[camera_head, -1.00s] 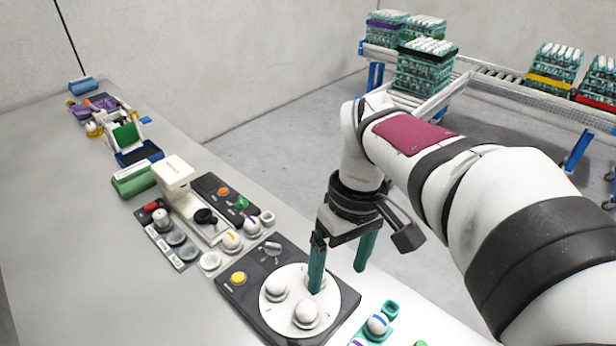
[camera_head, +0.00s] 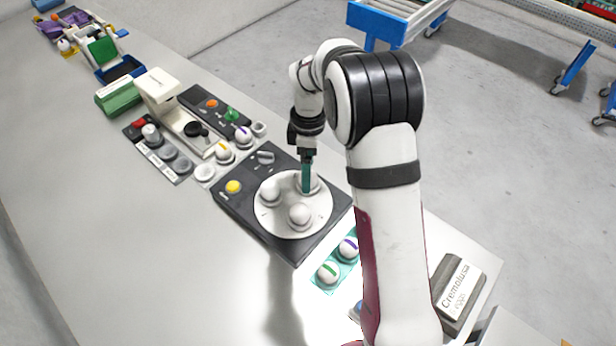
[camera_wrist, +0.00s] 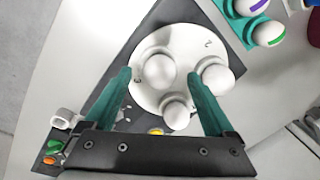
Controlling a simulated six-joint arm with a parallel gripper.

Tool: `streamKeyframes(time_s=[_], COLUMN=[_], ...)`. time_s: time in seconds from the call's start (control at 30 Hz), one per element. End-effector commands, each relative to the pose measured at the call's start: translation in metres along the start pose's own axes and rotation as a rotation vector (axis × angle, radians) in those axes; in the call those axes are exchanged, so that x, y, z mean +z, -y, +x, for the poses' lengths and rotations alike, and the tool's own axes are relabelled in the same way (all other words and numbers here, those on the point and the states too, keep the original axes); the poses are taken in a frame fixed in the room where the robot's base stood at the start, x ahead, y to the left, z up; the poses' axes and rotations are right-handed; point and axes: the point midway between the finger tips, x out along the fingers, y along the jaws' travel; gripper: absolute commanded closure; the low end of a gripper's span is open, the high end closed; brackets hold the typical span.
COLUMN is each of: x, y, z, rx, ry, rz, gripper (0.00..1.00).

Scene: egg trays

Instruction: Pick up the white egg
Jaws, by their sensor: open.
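Three plain white eggs sit on the round white plate (camera_head: 313,228) of a black device. In the head view, one egg (camera_head: 270,190) is at the left, another (camera_head: 300,215) at the front, and a third (camera_head: 315,184) is partly hidden behind my gripper (camera_head: 306,190). In the wrist view, the eggs show at the left (camera_wrist: 154,72), the right (camera_wrist: 214,74) and lower down (camera_wrist: 176,111). My gripper (camera_wrist: 159,78) is open, its teal fingers spread on either side of the left egg in that view. It holds nothing; finger contact cannot be told.
A teal tray (camera_head: 321,284) with stripe-marked eggs stands close in front of the device. Behind it are two more striped eggs (camera_head: 243,135), a white instrument (camera_head: 160,90) and a button panel (camera_head: 160,150). A dark labelled box (camera_head: 458,290) is at the right. The left tabletop is clear.

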Motion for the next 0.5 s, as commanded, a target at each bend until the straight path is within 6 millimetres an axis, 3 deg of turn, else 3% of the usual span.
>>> streamKeyframes(time_s=[0.1,0.3,0.5], x=[-0.0005,-0.0006,-0.0006], y=[0.0008,0.0003,0.0003], z=[0.0142,0.0152,0.0149], rx=[-0.001,0.001,0.001], ry=[-0.001,-0.001,-0.001], rz=[-0.001,-0.001,0.000], gripper=[0.11,0.11,0.45])
